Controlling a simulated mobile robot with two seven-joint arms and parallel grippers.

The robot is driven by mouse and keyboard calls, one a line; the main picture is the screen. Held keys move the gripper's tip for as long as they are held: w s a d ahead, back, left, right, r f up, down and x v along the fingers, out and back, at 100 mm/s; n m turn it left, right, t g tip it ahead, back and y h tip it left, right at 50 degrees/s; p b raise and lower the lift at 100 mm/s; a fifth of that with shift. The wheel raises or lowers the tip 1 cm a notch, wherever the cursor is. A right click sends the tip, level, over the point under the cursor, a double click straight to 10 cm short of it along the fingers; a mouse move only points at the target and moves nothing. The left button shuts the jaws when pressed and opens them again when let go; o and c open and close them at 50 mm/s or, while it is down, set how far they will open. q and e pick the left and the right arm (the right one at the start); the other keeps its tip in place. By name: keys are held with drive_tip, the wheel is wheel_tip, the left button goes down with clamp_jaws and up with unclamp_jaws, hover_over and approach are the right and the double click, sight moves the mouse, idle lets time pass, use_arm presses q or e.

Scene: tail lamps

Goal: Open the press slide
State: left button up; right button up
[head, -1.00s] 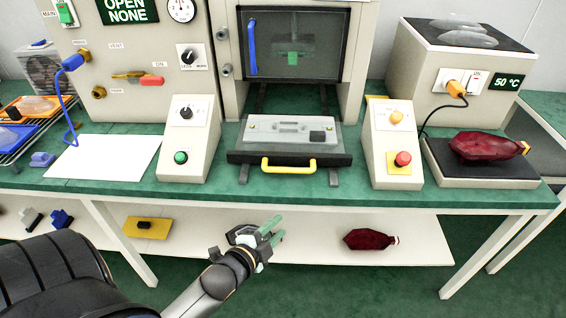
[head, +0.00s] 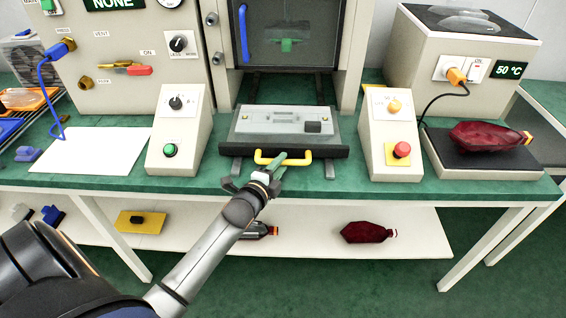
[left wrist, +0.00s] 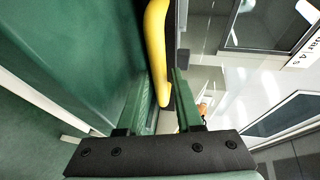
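The press slide (head: 247,125) is a grey plate with a dark front bar and a yellow handle (head: 298,160). It sits on dark rails in front of the press chamber. My left gripper (head: 279,166) is at the handle, its fingers pointing up toward it. In the left wrist view the two fingers (left wrist: 161,88) are apart, and the yellow handle (left wrist: 155,40) shows between them. Whether either finger touches the handle I cannot tell. My right gripper is not in view.
A control box with a green button (head: 169,150) stands left of the slide, and one with a red button (head: 402,149) right of it. The press chamber window (head: 310,45) is behind. White paper (head: 90,150) lies at left.

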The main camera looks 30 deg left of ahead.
use_arm(q)
drive_tip(key=shift+x, duration=1.05)
clamp_jaws()
idle(0.7)
